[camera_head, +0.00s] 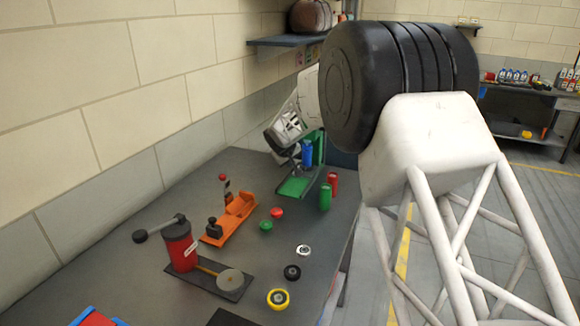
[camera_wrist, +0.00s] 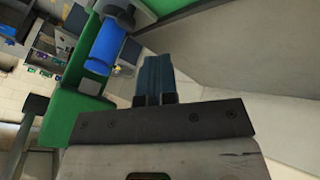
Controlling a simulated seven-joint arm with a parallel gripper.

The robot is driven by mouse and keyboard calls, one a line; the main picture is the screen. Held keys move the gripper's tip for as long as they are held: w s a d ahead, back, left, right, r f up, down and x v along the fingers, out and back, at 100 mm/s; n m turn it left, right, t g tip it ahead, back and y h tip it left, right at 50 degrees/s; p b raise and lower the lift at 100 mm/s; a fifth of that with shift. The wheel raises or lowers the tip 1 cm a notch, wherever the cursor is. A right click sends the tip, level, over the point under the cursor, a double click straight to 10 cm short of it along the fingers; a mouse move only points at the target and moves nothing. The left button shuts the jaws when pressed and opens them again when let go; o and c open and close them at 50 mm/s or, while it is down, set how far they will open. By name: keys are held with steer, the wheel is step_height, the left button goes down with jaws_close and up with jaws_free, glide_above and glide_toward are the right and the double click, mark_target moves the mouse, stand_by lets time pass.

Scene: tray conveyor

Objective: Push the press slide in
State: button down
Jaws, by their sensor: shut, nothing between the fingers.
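A green press (camera_head: 293,187) with a flat base, an upright post and a blue cylinder (camera_head: 307,153) stands at the far end of the workbench. My gripper (camera_head: 284,147) is beside the press, and the end of my arm partly covers it. In the wrist view my gripper (camera_wrist: 157,72) has its bluish fingers together with nothing between them. The press's green frame (camera_wrist: 68,118) and the blue cylinder (camera_wrist: 104,48) are to the left of the fingers there, with a visible gap to the cylinder. I cannot clearly make out the slide, or whether my fingertips touch it.
On the workbench (camera_head: 130,285) are a red lever device (camera_head: 180,248), an orange fixture (camera_head: 233,215), green and red cylinders (camera_head: 325,198), and several small knobs and rings, including a yellow ring (camera_head: 278,298). A wall runs along the left, with a shelf (camera_head: 285,40) above.

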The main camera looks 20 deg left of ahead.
steer(key=shift+v, duration=1.7)
steer(key=shift+d, duration=0.1)
steer(key=s+d+r+m+g+h, duration=0.15)
steer(key=s+d+r, duration=0.4)
steer(key=d, duration=0.65)
steer(key=s+d+r+m, duration=0.2)
steer(key=s+d+r, duration=0.35)
steer(key=d, duration=0.75)
steer(key=s+d+r+m, duration=0.2)
steer(key=s+d+r, duration=0.3)
steer(key=d, duration=0.7)
steer(key=s+d+m+g, duration=0.1)
steer(key=s+d+m, duration=0.1)
steer(key=s+d, duration=0.7)
steer(key=s+d+m, duration=0.2)
steer(key=s+d, duration=0.4)
steer(key=s, duration=0.5)
steer(key=s+d+f+m, duration=0.1)
steer(key=s+d+f, duration=0.2)
steer(key=s, duration=0.6)
steer(key=s+d+f+m+g, duration=0.1)
steer(key=s+d+f, duration=0.1)
steer(key=s, duration=0.7)
steer(key=shift+s+d+f, duration=0.35)
steer(key=shift+s+d, duration=0.05)
steer(key=shift+d, duration=0.5)
